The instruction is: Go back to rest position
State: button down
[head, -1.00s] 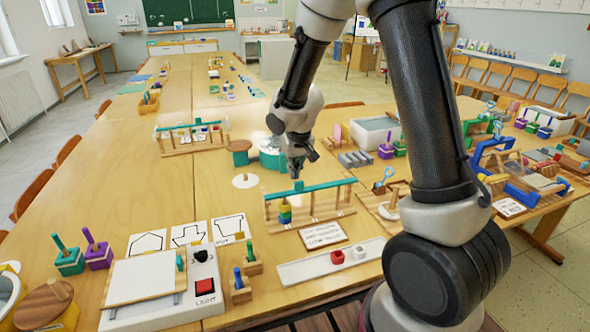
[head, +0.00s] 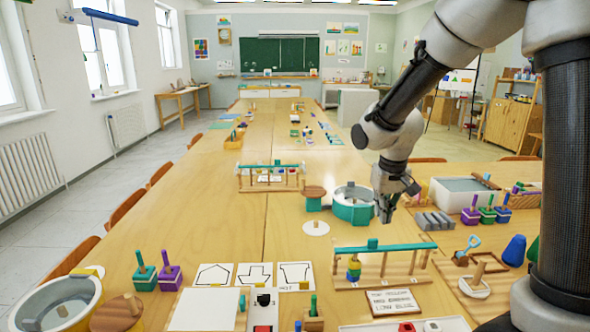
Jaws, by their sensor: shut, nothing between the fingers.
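My gripper (head: 386,212) is in the right half of the head view. It points down and is shut and empty. It hangs above the table (head: 215,215), beyond the wooden rack with the teal top bar (head: 400,248) and to the right of the round teal container (head: 353,207). My arm comes in from the right edge and hides part of the table and room there.
A stacked toy (head: 353,270) stands at the rack. A grey ridged block (head: 434,222) and a white tray (head: 465,195) lie right of my gripper. A large round basin (head: 62,303) is at the near left. Bare table lies left of centre.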

jog(key=s+d+r, duration=0.3)
jog(key=s+r, duration=0.1)
jog(key=s, duration=0.4)
jog(key=s+d+r+m+t, duration=0.1)
jog(key=s+d+r, duration=0.2)
jog(key=s, duration=0.5)
jog(key=s+d+r+t, duration=0.1)
jog(key=s+d+r, duration=0.2)
jog(key=s+r, duration=0.3)
jog(key=shift+s+d, duration=0.3)
jog(key=shift+s, duration=0.85)
